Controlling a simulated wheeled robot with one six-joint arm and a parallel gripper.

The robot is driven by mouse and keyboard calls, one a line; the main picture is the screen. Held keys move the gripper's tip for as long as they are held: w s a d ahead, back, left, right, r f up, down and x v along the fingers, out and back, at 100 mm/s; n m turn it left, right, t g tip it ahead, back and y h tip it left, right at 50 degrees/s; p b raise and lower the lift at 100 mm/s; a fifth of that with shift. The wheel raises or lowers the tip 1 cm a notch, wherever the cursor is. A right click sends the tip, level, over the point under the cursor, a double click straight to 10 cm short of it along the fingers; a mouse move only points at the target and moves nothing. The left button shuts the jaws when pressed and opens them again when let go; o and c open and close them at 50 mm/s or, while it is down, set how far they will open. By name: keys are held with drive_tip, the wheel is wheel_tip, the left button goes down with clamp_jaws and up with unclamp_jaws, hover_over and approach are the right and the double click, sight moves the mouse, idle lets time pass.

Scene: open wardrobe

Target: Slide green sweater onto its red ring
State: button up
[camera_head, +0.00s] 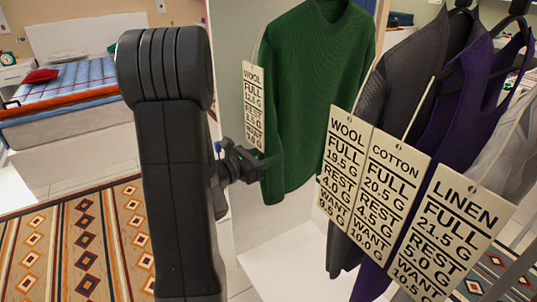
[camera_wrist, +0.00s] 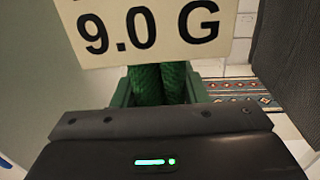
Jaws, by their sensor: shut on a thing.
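The green sweater (camera_head: 318,95) hangs at the left end of the row of clothes, its top cut off by the picture's upper edge. My gripper (camera_head: 270,163) is at the sweater's lower left edge and is shut on it. In the wrist view green knit cloth of the sweater (camera_wrist: 160,84) shows just beyond the gripper (camera_wrist: 158,112), partly behind a tag. A wool tag (camera_head: 253,105) hangs at the sweater's left side. A tag reading "9.0 G" (camera_wrist: 150,30) fills the upper wrist view. No red ring shows in either view.
To the right hang a dark grey garment (camera_head: 385,105) and a purple one (camera_head: 455,130). Large tags for wool (camera_head: 345,165), cotton (camera_head: 392,190) and linen (camera_head: 450,235) hang in front of them. A pale wardrobe panel (camera_head: 238,60) stands left of the sweater. A bed and patterned rug lie left.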

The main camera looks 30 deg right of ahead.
drive_tip(key=shift+w, duration=0.2)
clamp_jaws()
drive_tip(key=shift+w+a, duration=0.1)
drive_tip(key=shift+w, duration=0.7)
drive_tip(key=o, duration=1.4)
unclamp_jaws()
drive_tip(key=s+a, duration=0.2)
drive_tip(key=a, duration=1.1)
drive_tip(key=shift+s+a+p, duration=0.2)
drive_tip(key=shift+a+p, duration=0.1)
drive_tip(key=shift+p, duration=0.15)
drive_tip(key=shift+d, duration=0.1)
drive_tip(key=d, duration=0.4)
drive_tip(key=w+d, duration=0.1)
drive_tip(key=d, duration=0.4)
drive_tip(key=w+d+b, duration=0.1)
drive_tip(key=d, duration=0.3)
drive_tip(key=shift+w+d, duration=0.2)
drive_tip(key=shift+d, duration=0.05)
drive_tip(key=shift+a, duration=0.15)
